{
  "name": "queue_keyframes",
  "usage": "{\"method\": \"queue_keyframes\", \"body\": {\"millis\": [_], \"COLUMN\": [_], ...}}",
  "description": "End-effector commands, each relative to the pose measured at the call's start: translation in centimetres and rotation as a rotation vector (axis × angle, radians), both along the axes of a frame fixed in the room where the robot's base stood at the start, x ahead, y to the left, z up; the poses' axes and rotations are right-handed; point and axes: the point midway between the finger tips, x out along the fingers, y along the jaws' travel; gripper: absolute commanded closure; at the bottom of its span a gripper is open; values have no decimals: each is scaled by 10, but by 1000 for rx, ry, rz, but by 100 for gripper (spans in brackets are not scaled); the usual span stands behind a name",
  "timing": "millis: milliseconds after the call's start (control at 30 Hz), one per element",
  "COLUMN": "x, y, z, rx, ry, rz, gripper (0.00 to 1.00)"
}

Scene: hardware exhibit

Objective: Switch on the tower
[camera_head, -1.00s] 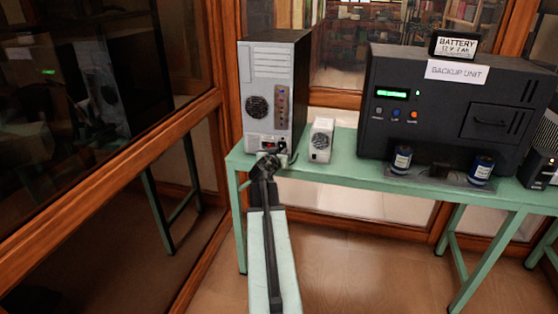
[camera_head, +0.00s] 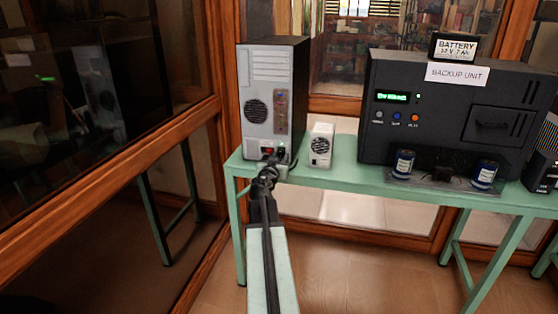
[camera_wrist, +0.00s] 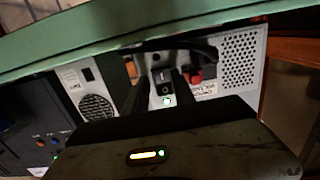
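The tower (camera_head: 270,85) stands at the left end of the green table, its grey panel with a round fan grille facing me. A red part (camera_head: 267,151) shows low on that panel. In the wrist view, which is upside down, the panel (camera_wrist: 238,65) carries a black rocker switch (camera_wrist: 164,78) with a small green light beside it, and a red part (camera_wrist: 195,75) to the right. My gripper (camera_head: 268,172) is in front of the tower's lower edge. Dark finger shapes flank the switch in the wrist view; their spacing and any contact are unclear.
A small white box with a fan (camera_head: 321,145) stands close right of the tower. The black backup unit (camera_head: 440,115), with blue-labelled cans (camera_head: 403,164) before it, fills the table's right. A wood-framed glass wall (camera_head: 80,130) rises at left. The green table (camera_head: 350,178) has a narrow clear front edge.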

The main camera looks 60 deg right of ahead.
Motion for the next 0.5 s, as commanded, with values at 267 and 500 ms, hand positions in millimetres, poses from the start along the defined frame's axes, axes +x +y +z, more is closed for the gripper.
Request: {"method": "queue_keyframes", "body": {"millis": [267, 500], "x": [-7, -23], "y": [20, 66], "z": [2, 5], "rx": [0, 0], "ry": [0, 0], "rz": [2, 1], "gripper": [69, 69]}}
